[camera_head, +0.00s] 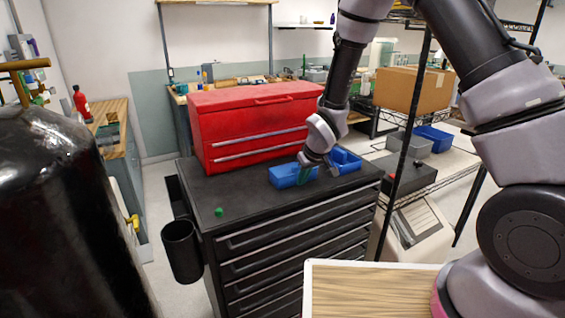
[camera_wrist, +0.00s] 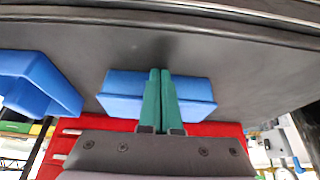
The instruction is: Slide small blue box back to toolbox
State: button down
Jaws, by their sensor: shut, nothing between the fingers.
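The small blue box (camera_head: 285,177) sits on the black top of the tool cabinet (camera_head: 245,205), in front of the red toolbox (camera_head: 240,122), with a gap between them. My gripper (camera_head: 303,180) points down at the front right part of the small blue box. Its green fingers are together and empty. In the wrist view the fingers (camera_wrist: 160,72) cross the middle of the small blue box (camera_wrist: 122,92) and hide part of it. The red toolbox (camera_wrist: 215,129) shows beyond it. I cannot tell whether the fingers touch the box.
A second blue box (camera_head: 346,160) stands right of my gripper, and shows at the left in the wrist view (camera_wrist: 45,82). A small green object (camera_head: 219,211) lies near the cabinet's front left corner. The cabinet top's left front is otherwise clear. A dark shelf post (camera_head: 405,125) rises at the right.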

aim_at(288, 166)
jog(key=shift+w+a, duration=0.85)
jog(key=shift+w, duration=0.45)
jog(key=shift+w+a, duration=0.9)
jog(key=shift+w, duration=0.35)
jog(key=shift+w+a, duration=0.85)
jog(key=shift+w, duration=0.45)
jog(key=shift+v, duration=3.4)
jog(key=s+d+r+m+t+h, duration=0.1)
jog(key=s+d+r+m, duration=0.2)
jog(key=d+r, duration=0.65)
jog(key=s+d+r+m, duration=0.2)
jog(key=d+r, duration=0.6)
jog(key=r, duration=0.3)
jog(key=s+d+r+m, duration=0.2)
jog(key=s+d+r, duration=0.1)
jog(key=s, duration=0.4)
jog(key=s+d+r+m+t, duration=0.1)
jog(key=s+d+r+m, duration=0.1)
jog(key=s+d+r, duration=0.2)
jog(key=s+d+r+m, duration=0.2)
jog(key=s+d, duration=0.3)
jog(key=s, duration=0.5)
jog(key=shift+s+r+t, duration=0.25)
jog(key=shift+r+t, duration=0.15)
jog(key=shift+r, duration=0.35)
